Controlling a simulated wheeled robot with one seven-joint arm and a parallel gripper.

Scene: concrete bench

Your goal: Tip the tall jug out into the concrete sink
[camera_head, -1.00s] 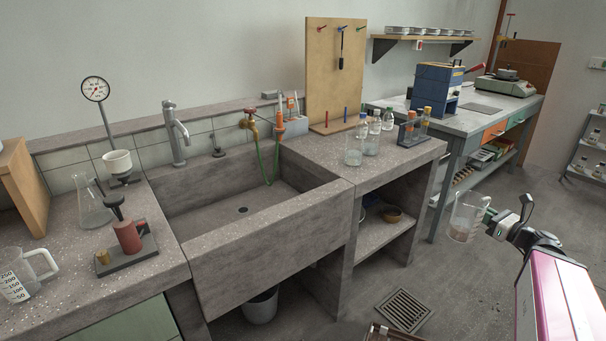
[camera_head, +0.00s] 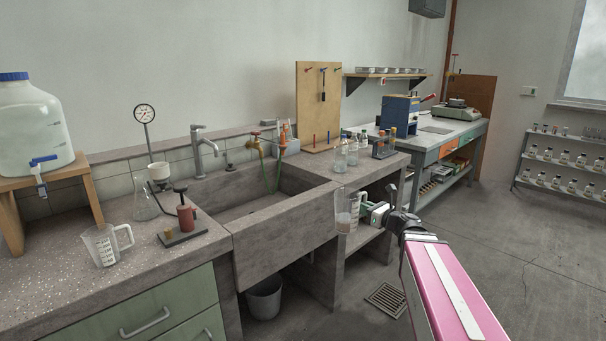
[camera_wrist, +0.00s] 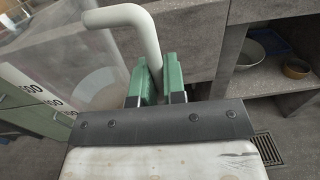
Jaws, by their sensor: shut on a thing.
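The tall clear jug (camera_head: 343,208) is upright, with some brownish contents low in it. My gripper (camera_head: 368,208) is shut on its handle from the right. The jug is in the air in front of the sink's right end, outside the basin. In the wrist view the pale handle (camera_wrist: 147,38) stands between the green finger pads of my gripper (camera_wrist: 158,82), and the clear body (camera_wrist: 75,60) with printed marks fills the left. The concrete sink (camera_head: 285,238) is left of the jug; much of its floor is hidden behind its front wall.
A shorter measuring jug (camera_head: 103,247) and a red pump stand (camera_head: 184,220) are on the left counter. A tap (camera_head: 203,150) rises behind the sink. Bottles (camera_head: 341,157) stand on the right counter. A bucket (camera_head: 264,300) is below; the floor in front is open.

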